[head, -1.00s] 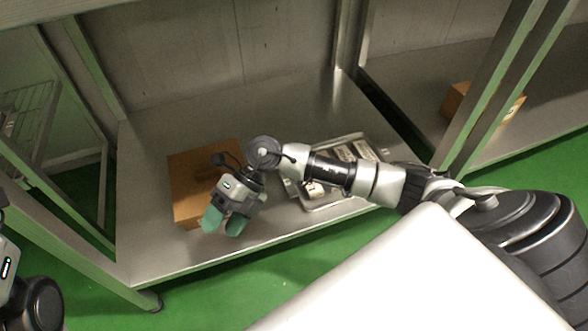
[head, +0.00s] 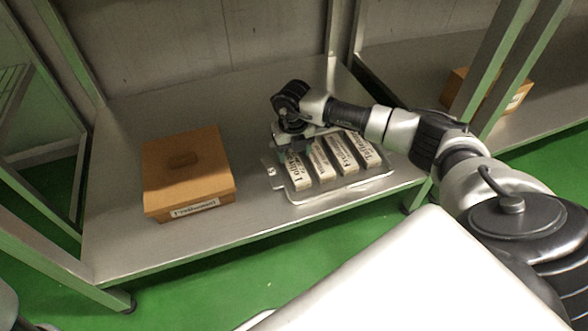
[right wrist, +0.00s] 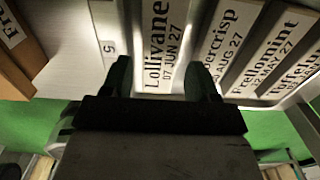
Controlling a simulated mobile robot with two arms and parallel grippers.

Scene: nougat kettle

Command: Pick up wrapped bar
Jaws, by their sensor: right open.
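Several white wrapped bars with black print lie side by side in a shallow metal tray (head: 345,194) on the shelf. In the head view, the right gripper (head: 287,142) is over the tray's back left; contact is unclear.
A lidded brown box (head: 190,175) with a front label stands left of the tray. The metal shelf (head: 245,90) is clear behind them. Another brown box (head: 460,90) sits on the right-hand shelf, behind metal posts (head: 500,70). The floor (head: 200,280) is green.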

